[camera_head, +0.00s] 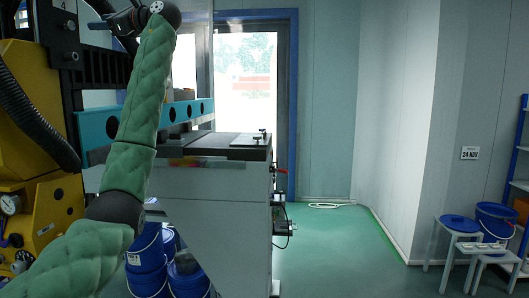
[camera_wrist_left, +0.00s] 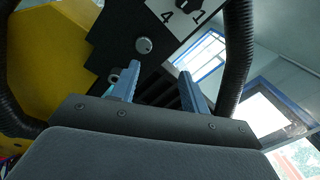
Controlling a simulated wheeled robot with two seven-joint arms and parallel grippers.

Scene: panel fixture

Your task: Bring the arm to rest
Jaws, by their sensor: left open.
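My left arm, in a green quilted sleeve, rises from the lower left of the head view and bends toward the panel at its top. My left gripper (camera_head: 104,23) is partly hidden there, close in the picture to a dark panel fixture (camera_head: 57,32). In the left wrist view the two blue-grey fingers of my left gripper (camera_wrist_left: 160,68) stand apart with nothing between them. Beyond them is the dark panel (camera_wrist_left: 118,35) with a round silver knob (camera_wrist_left: 144,45) and a white strip marked with digits. I cannot tell whether a finger touches it. My right gripper is not in view.
A yellow machine (camera_head: 62,208) with black hoses stands at the left. A grey cabinet (camera_head: 215,225) stands right of my arm, with blue drums (camera_head: 147,268) beside it. Green floor (camera_head: 335,255) is clear at centre right. Stools (camera_head: 478,250) and a blue bucket (camera_head: 497,218) stand far right.

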